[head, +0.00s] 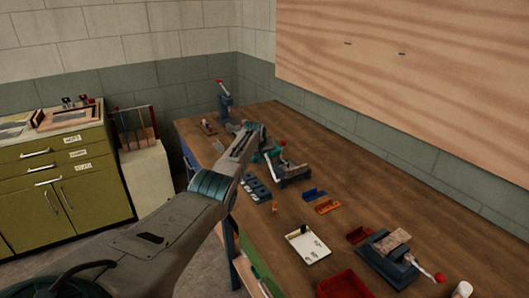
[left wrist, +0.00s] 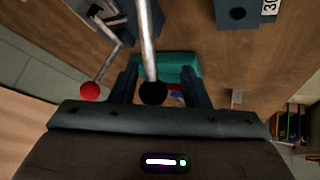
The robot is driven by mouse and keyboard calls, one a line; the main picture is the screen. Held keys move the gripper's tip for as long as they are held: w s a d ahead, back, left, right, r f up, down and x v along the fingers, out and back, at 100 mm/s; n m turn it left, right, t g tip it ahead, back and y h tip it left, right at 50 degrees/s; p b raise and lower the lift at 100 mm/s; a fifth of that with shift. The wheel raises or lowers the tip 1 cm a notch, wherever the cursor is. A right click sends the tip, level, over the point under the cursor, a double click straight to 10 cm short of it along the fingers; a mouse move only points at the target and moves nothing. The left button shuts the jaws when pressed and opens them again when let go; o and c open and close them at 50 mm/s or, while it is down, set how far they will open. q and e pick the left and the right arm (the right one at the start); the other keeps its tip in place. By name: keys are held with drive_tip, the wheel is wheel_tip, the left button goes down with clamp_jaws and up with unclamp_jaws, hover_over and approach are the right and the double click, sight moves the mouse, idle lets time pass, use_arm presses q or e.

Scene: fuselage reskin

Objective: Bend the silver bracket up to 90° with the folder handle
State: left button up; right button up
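My left gripper (head: 262,133) reaches over the far part of the bench, beside a small bench tool (head: 294,172) with a red knob (head: 282,143). In the left wrist view my left gripper (left wrist: 161,72) has its fingers apart. A silver rod (left wrist: 149,40) ending in a black knob (left wrist: 153,93) lies between them, with a visible gap on the right side. A red knob (left wrist: 90,91) on a thin lever is left of the fingers. Teal metal (left wrist: 180,67) shows beyond the fingertips. I cannot make out the silver bracket. My right gripper is not in view.
The wooden bench (head: 345,210) holds a slotted block (head: 256,188), a blue bin (head: 314,194), an orange bin (head: 328,206), a white tray (head: 318,251) and a red tray (head: 343,286). Another tool (head: 388,265) is at front right. A red-topped tool (head: 225,102) stands at the far end.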

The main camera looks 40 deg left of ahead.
use_arm(q)
drive_tip(key=shift+a+r, duration=0.1)
drive_tip(key=shift+w+r, duration=0.1)
drive_tip(key=shift+r, duration=0.05)
drive_tip(key=shift+r, duration=0.15)
drive_tip(key=v, duration=1)
drive_tip(key=shift+s+b, duration=0.3)
drive_tip(key=shift+s, duration=0.05)
idle(0.3)
